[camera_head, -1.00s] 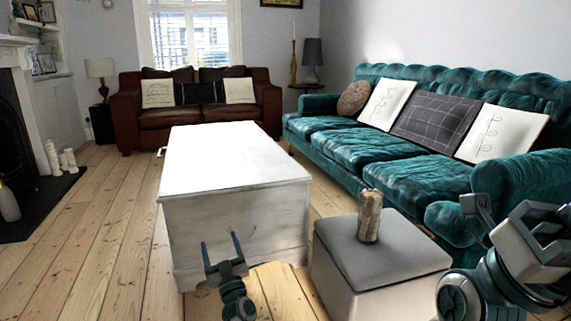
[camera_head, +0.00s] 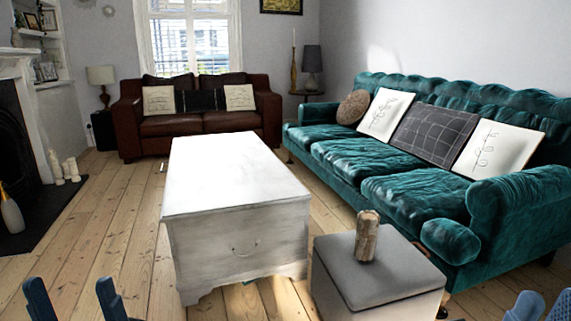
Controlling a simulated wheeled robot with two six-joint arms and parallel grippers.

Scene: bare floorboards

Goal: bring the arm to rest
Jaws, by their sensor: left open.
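My left gripper (camera_head: 72,300) shows at the bottom left edge of the head view. Its two blue fingers stand apart with floorboards visible between them, so it is open and empty. It is left of the white chest and touches nothing that I can see. The rest of this arm is cut off by the lower edge. Two bluish parts of my right arm (camera_head: 542,307) show at the bottom right corner, mostly cut off, and their jaw state is unclear.
A white chest (camera_head: 238,185) stands in the middle. A grey-topped footstool (camera_head: 385,280) with a wooden piece (camera_head: 366,235) on it stands at its right. A teal sofa (camera_head: 405,195) lines the right wall. Bare floorboards (camera_head: 100,235) are free at left.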

